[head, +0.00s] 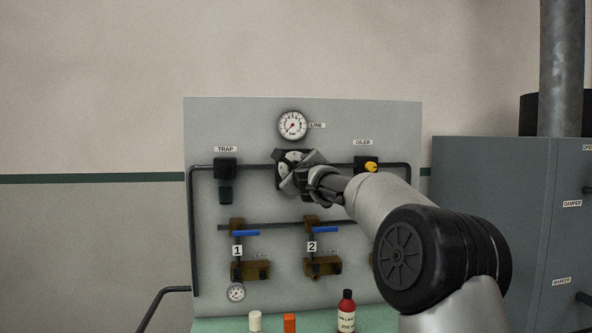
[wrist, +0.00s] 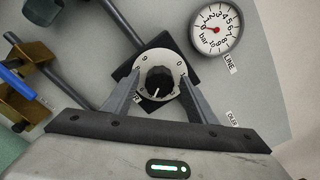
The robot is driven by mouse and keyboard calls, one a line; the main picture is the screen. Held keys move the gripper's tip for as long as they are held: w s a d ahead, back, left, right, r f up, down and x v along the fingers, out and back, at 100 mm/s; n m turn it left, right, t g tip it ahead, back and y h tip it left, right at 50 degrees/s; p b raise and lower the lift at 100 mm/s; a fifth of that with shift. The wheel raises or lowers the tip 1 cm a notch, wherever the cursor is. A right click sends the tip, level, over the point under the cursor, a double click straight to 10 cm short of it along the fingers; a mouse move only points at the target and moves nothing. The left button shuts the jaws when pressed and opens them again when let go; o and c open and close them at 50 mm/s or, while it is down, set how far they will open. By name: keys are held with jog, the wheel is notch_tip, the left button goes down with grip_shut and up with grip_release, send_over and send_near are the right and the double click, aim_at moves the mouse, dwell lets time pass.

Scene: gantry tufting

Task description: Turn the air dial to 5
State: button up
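The air dial (wrist: 160,80) is a black round knob on a white numbered disc, set on a dark square plate. A pale mark on the knob points toward the bottom of the wrist view; the number beside it is too small to read surely. My gripper (wrist: 160,75) is open, with one finger on each side of the knob and a gap showing at both sides. In the head view my gripper (head: 306,176) is in front of the dial (head: 291,157) and hides much of it.
The LINE gauge (head: 292,125) is above the dial on the grey panel (head: 230,120). The trap (head: 225,170) is left and the oiler (head: 365,164) right. Blue-handled valves (head: 245,233) sit below. A red bottle (head: 346,312) and small items stand on the green shelf.

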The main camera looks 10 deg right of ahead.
jog(key=s+b, duration=0.8)
jog(key=s, duration=0.9)
jog(key=shift+s, duration=0.25)
